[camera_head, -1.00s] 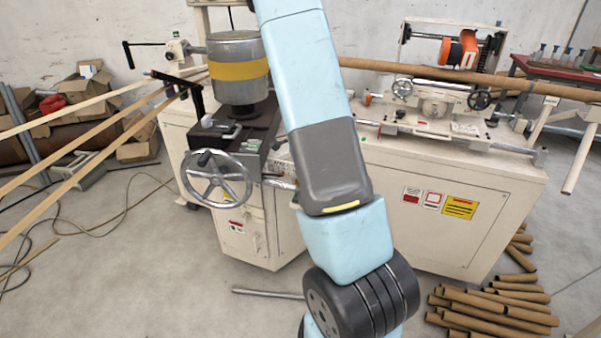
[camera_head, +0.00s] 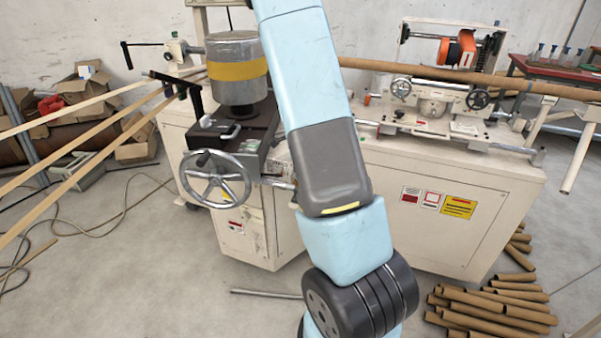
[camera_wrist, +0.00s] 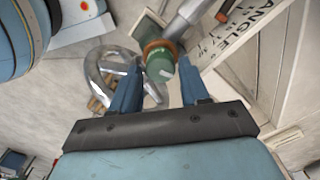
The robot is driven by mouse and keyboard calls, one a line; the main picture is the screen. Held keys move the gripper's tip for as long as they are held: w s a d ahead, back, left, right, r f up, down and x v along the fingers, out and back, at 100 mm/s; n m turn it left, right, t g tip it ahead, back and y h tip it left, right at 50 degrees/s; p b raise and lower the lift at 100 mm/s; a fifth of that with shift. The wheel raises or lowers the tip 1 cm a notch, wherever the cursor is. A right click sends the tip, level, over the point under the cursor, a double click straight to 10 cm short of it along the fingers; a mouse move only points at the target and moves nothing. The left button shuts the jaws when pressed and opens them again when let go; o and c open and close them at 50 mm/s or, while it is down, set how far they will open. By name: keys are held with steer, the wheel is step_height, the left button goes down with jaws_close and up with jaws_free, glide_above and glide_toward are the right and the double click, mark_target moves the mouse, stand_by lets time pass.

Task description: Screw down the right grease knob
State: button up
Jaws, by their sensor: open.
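A green knob (camera_wrist: 160,66) with a copper-orange ring (camera_wrist: 157,46) behind it sits at the end of a grey metal cylinder (camera_wrist: 187,20) in the wrist view. My gripper (camera_wrist: 160,72) is open, with one blue finger to the left of the knob and one to the right. The knob shows in the gap between the fingertips. Whether either finger touches it, I cannot tell. In the head view my arm covers the middle of the picture, and neither my gripper nor the green knob can be made out there.
A steel handwheel (camera_wrist: 106,74) lies close to the left finger; it also shows in the head view (camera_head: 215,180). A cream panel with black lettering (camera_wrist: 240,38) is close on the right. The cream machine cabinet (camera_head: 440,235) stands behind my arm. Cardboard tubes (camera_head: 490,308) are piled at lower right.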

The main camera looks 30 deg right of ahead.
step_height(320, 180, up, 13)
steer(key=shift+f, duration=0.2)
stand_by(0.6)
steer(key=s+a+r+n+t, duration=0.2)
steer(key=s+a+r+n, duration=0.7)
steer(key=s, duration=0.3)
steer(key=s+a+r+n+t, duration=0.3)
steer(key=s+a+r+n, duration=0.6)
steer(key=s, duration=0.4)
steer(key=shift+s+a+t, duration=0.3)
steer(key=shift+a, duration=0.5)
steer(key=shift+d+r, duration=0.1)
